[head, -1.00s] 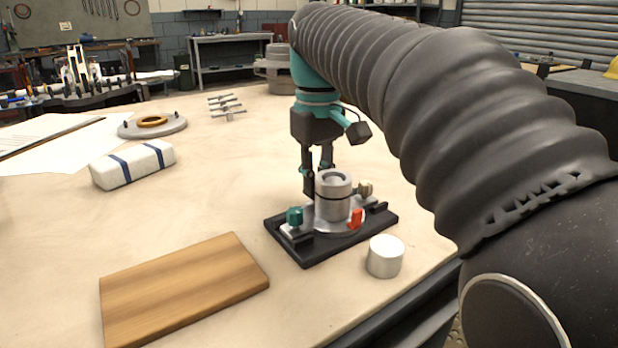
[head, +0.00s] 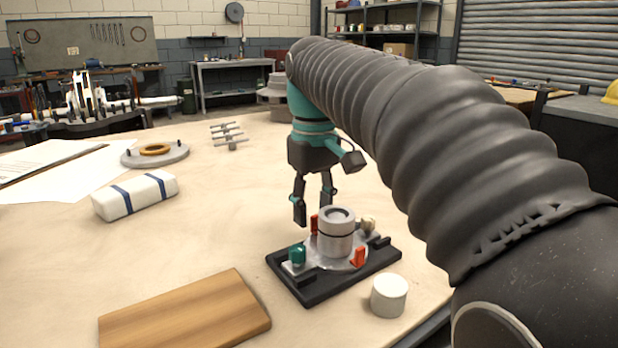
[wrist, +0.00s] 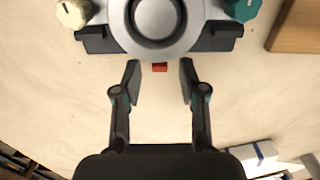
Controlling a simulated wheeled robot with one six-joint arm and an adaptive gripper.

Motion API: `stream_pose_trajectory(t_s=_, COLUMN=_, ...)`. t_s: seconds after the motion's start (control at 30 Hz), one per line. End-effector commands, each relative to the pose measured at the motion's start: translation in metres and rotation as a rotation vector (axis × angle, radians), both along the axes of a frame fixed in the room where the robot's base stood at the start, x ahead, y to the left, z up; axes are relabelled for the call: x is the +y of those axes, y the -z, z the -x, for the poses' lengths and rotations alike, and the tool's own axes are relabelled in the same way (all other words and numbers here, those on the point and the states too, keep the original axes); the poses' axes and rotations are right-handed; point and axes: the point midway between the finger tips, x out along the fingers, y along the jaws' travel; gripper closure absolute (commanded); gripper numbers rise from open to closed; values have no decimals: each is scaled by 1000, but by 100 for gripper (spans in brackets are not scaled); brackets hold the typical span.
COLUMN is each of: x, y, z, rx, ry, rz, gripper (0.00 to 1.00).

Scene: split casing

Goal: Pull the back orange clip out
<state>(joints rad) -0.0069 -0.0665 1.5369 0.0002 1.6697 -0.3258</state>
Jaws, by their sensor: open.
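The split casing (head: 335,232) is a grey cylinder on a round flange, standing in a black fixture (head: 310,290). The back orange clip (head: 314,223) shows at the flange's back edge, behind the cylinder. In the wrist view this clip (wrist: 160,67) is a small red-orange block at the casing's (wrist: 160,18) lower edge. My gripper (head: 313,210) hangs pointing down behind the casing; its fingers are apart. In the wrist view my gripper's fingertips (wrist: 160,76) stand left and right of the clip, with a gap on each side. A second orange clip (head: 358,257) sits at the front.
A teal knob (head: 297,255) and a cream knob (head: 367,225) flank the casing. A white cylinder (head: 389,295) stands to the right front and a wooden board (head: 190,318) lies to the left front. A white strapped block (head: 135,196) lies left.

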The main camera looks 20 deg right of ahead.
Motion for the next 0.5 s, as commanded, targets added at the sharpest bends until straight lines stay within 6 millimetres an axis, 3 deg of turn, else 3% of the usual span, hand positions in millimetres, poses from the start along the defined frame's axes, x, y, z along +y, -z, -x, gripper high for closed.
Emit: stream_pose_trajectory(t_s=0.5, x=0, y=-86, z=-1, rx=-2, ry=-1, rz=-1, gripper=58)
